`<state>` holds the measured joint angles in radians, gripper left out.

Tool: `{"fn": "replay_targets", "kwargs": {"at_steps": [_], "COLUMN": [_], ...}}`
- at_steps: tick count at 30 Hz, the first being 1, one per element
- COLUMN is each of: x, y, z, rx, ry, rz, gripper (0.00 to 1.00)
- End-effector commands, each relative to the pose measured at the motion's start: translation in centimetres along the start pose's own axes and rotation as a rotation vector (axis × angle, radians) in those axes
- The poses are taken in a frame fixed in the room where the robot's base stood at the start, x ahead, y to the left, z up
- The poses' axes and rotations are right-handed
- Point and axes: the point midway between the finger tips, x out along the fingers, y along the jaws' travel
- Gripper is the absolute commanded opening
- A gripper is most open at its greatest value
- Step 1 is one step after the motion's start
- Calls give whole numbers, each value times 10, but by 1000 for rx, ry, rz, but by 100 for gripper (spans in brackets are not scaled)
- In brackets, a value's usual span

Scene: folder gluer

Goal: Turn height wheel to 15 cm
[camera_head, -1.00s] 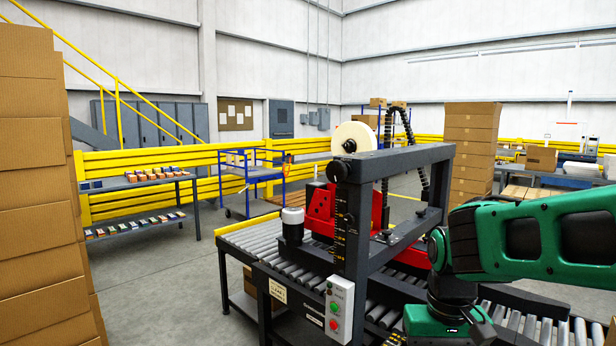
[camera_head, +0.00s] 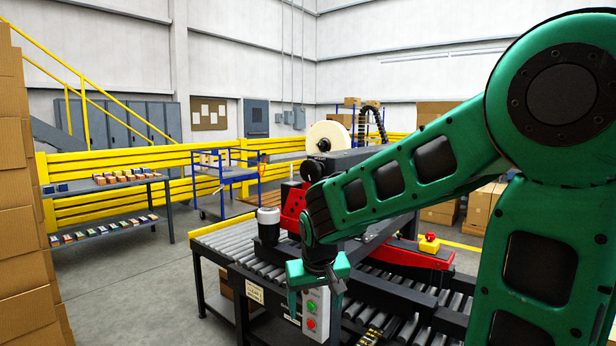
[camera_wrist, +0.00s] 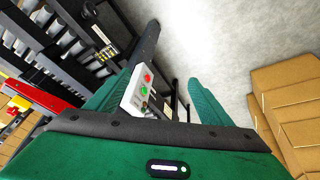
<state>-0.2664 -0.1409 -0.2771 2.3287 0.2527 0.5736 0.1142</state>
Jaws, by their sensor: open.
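The case sealer machine (camera_head: 352,158) stands over a roller conveyor. A dark round knob (camera_head: 311,171), which looks like the height wheel, shows at the top of its near post, just above my arm. My arm hides most of that post and its height scale, so I cannot read the setting. My gripper (camera_head: 316,297) is open and empty, below the knob and in front of the control box (camera_head: 317,312). In the wrist view the open fingers (camera_wrist: 158,92) frame the control box (camera_wrist: 139,88) with its red and green buttons; no wheel is clear there.
A red emergency-stop button on a yellow box (camera_head: 429,243) is at right. Stacked cardboard (camera_head: 25,220) stands at far left. Open floor (camera_head: 130,290) lies left of the conveyor.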

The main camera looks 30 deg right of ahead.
Motion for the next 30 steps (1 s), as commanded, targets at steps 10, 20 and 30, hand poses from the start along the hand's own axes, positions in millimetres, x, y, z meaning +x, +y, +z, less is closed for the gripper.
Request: {"fn": "replay_targets", "kwargs": {"at_steps": [10,20,30], "x": [31,-69,-183], "y": [52,40,-20], "z": [-119,-228,-262], "rx": [228,370,439], "ry": [156,596,960], "rz": [403,757,863], "gripper": [74,74,74]}}
